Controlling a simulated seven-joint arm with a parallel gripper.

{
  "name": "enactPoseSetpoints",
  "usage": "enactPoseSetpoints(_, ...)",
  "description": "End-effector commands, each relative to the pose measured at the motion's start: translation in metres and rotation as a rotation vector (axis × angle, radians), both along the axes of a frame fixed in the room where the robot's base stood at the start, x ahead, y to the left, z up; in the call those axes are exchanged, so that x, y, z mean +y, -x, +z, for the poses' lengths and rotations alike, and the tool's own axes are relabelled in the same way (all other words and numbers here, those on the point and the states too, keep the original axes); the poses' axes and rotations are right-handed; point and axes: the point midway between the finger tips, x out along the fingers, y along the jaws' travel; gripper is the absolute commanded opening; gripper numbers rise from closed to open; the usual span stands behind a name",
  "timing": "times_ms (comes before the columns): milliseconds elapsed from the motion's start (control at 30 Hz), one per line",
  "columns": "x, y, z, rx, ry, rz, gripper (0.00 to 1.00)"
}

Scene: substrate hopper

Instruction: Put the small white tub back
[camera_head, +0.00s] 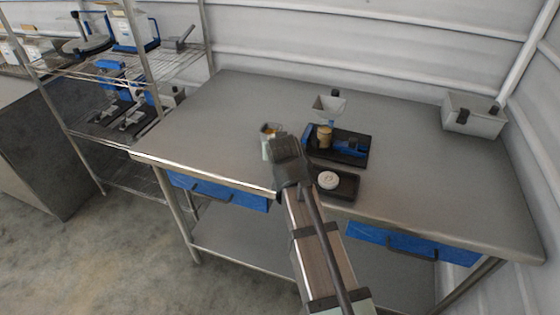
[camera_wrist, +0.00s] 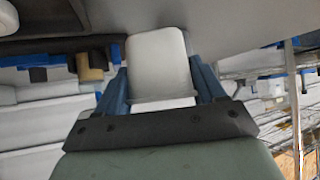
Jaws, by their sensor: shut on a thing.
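The small white tub (camera_wrist: 160,68) is held between the blue fingers of my gripper (camera_wrist: 160,90) in the wrist view, where its pale side faces the camera. In the head view my gripper (camera_head: 270,138) is over the left middle part of the metal table. The tub (camera_head: 266,150) shows there only in part, with something orange-brown at its top; my dark wrist hides the rest. I cannot tell from the head view whether the tub touches the table.
Right of my gripper stand a black base with a blue device (camera_head: 350,143), a tan cylinder (camera_head: 324,137) and a clear funnel (camera_head: 329,107). A dark tray (camera_head: 346,193) holds a white round piece (camera_head: 328,180). A grey bin (camera_head: 472,122) is at far right. Wire shelves (camera_head: 180,62) stand left.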

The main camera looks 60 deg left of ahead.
Motion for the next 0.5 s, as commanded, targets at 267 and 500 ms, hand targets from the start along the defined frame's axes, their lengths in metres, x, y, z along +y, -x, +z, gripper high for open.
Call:
enactPoseSetpoints(267, 0.000, 0.000, -0.019, 0.000, 0.000, 0.000, 0.45)
enactPoseSetpoints(500, 0.000, 0.000, -0.044, 0.001, 0.000, -0.001, 0.45)
